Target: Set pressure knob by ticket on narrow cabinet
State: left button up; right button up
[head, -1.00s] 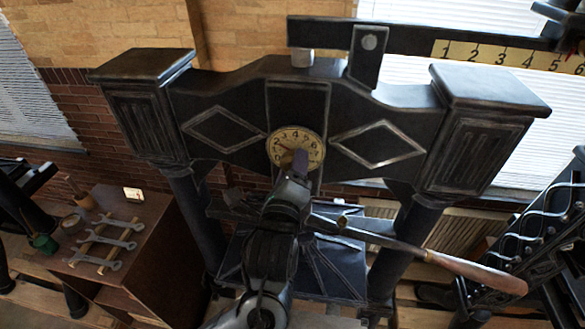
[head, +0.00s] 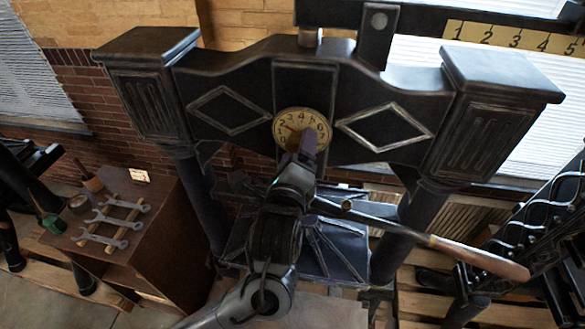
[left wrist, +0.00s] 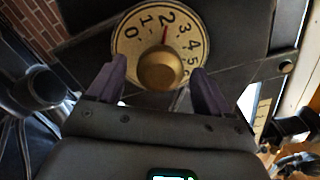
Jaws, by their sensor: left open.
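The pressure dial (head: 301,128) is a round cream plate with black numbers on the crossbeam of a black press. In the left wrist view the brass knob (left wrist: 161,70) stands at the dial's centre. A red pointer mark sits above the knob, close to the 2. My left gripper (head: 307,148) is in front of the dial's lower part. Its purple fingers are open, one on each side of the knob; I cannot tell whether they touch it. A small pale card, probably the ticket (head: 140,176), stands on the narrow brown cabinet (head: 175,245); its writing is too small to read.
Several wrenches (head: 112,222) lie on a wooden rack on the cabinet top. A long wood-handled lever (head: 480,258) sticks out to the right below the dial. A numbered yellow scale (head: 512,37) hangs at upper right. Another black press stands at the right edge.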

pick_arm(q)
jog(key=s+a, duration=0.1)
jog(key=s, duration=0.9)
jog(key=shift+a, duration=0.3)
